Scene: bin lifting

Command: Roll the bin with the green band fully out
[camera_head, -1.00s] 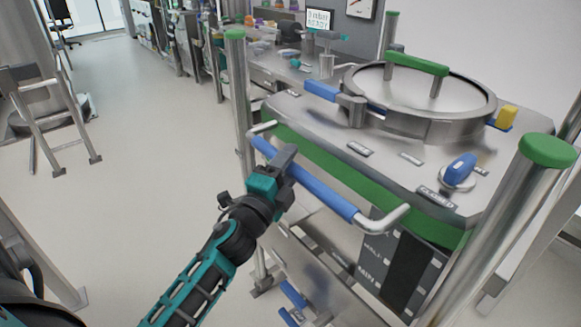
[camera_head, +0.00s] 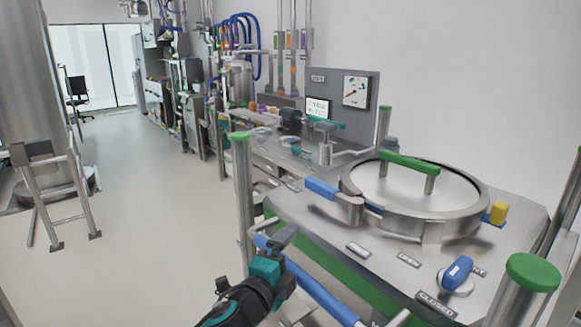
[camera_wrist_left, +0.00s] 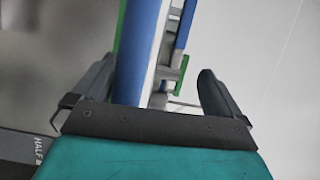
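The steel bin (camera_head: 315,222) with a green band (camera_head: 345,283) below its top stands at the lower right in the head view. It has a round lid (camera_head: 400,195) with a green handle on top. A blue bar handle (camera_head: 318,292) runs along its near side and also shows in the left wrist view (camera_wrist_left: 140,45). My left gripper (camera_head: 284,238) is at the far part of this bar. In the left wrist view its fingers (camera_wrist_left: 158,88) are apart, with the bar between them, nearer the left finger. The bin's lower part is out of view. My right gripper is not in view.
Green-capped steel posts (camera_head: 243,190) stand at the bin's far left corner and near right (camera_head: 515,295). A bench (camera_head: 290,155) with a small screen and gauge panel lies behind. A metal step frame (camera_head: 50,190) stands left. The floor (camera_head: 150,210) between is clear.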

